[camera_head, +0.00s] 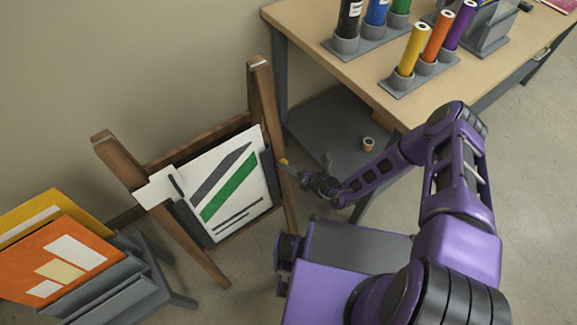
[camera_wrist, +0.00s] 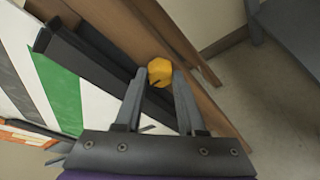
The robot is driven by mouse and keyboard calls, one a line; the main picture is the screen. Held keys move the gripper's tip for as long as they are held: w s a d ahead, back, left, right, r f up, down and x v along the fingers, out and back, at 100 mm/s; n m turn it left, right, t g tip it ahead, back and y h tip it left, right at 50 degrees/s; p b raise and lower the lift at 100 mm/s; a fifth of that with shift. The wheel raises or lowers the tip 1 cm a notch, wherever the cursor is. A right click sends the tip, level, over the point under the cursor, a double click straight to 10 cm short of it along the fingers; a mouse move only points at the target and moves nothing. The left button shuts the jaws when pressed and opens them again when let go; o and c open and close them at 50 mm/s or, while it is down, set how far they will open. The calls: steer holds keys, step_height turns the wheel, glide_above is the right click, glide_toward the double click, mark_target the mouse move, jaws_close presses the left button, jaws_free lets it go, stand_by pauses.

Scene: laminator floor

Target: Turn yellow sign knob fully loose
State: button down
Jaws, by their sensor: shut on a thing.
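The yellow knob (camera_wrist: 160,71) sits at the side of the sign's dark frame, against the wooden easel leg. In the wrist view it lies between the tips of my gripper (camera_wrist: 158,82), whose two grey fingers are closed on its sides. In the head view the knob (camera_head: 283,161) shows as a small yellow spot at the tip of my gripper (camera_head: 290,167). The white sign (camera_head: 222,187) with grey and green stripes stands in the dark holder (camera_head: 268,178) on the wooden easel (camera_head: 262,95). The knob's thread is hidden.
A table (camera_head: 325,62) with coloured rolls in grey holders stands at the back right. Its lower shelf (camera_head: 325,127) is near my arm. A grey rack (camera_head: 130,285) with orange and yellow boards (camera_head: 55,262) stands at the left. Floor is clear at the right.

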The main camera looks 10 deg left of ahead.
steer(key=c, duration=0.5)
jaws_free()
steer(key=v, duration=1.7)
steer(key=shift+d+r, duration=0.15)
steer(key=shift+r, duration=0.05)
steer(key=shift+s, duration=0.1)
